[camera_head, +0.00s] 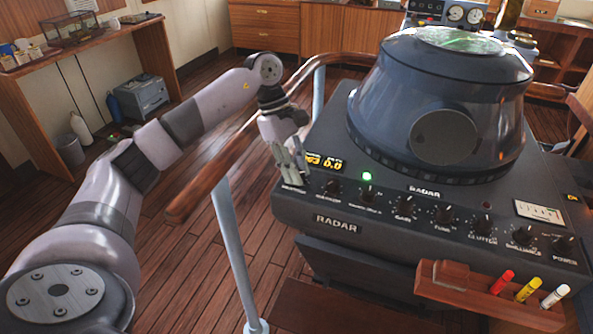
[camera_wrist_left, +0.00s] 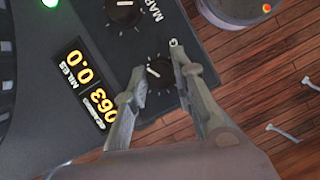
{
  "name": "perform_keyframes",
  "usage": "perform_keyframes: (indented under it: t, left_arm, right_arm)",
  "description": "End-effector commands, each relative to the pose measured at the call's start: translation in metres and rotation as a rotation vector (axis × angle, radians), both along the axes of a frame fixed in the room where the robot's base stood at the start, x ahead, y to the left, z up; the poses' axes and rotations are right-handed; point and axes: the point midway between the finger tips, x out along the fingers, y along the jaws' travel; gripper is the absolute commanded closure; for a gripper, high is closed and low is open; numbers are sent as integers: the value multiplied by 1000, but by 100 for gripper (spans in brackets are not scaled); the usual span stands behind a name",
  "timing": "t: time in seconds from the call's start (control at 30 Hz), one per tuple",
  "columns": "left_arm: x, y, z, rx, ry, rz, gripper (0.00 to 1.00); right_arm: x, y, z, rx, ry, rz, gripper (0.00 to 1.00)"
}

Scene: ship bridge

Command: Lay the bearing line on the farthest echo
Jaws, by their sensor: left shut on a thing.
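The radar console (camera_head: 335,226) has a dark hooded scope (camera_head: 440,95) with a greenish screen (camera_head: 460,40) on top. The screen's echoes and bearing line are too small and slanted to make out. My left gripper (camera_head: 293,180) is at the console's left front corner, its fingers around a small black knob. In the left wrist view this knob (camera_wrist_left: 160,72), with a pale pointer mark, sits between the fingertips (camera_wrist_left: 157,62), and the gripper is shut on it. Beside it an amber display (camera_wrist_left: 84,82) reads 063 and 0.0 miles. My right gripper is out of view.
Another black knob (camera_wrist_left: 124,12) is close to the gripper. A lit green lamp (camera_head: 367,176) and several more knobs line the panel. A wooden handrail (camera_head: 228,160) runs beside my left arm. A wooden holder (camera_head: 450,285) with coloured pens projects at the front.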

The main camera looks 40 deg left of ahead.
Motion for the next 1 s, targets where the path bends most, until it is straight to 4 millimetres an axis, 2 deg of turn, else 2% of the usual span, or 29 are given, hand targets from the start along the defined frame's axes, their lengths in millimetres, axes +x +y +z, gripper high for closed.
perform_keyframes:
  t: [0.33, 0.83, 0.87, 1.0]
  left_arm:
    - [2, 1, 1, 0, -4, -123, 100]
    - [2, 1, 2, 1, -6, -140, 100]
    - [2, 1, 2, 1, -6, -140, 75]
    - [2, 1, 1, 1, -4, -140, 66]
  right_arm:
    - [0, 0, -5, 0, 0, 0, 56]
    - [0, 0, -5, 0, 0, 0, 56]
    - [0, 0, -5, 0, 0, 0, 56]
    - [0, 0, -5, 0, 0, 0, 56]
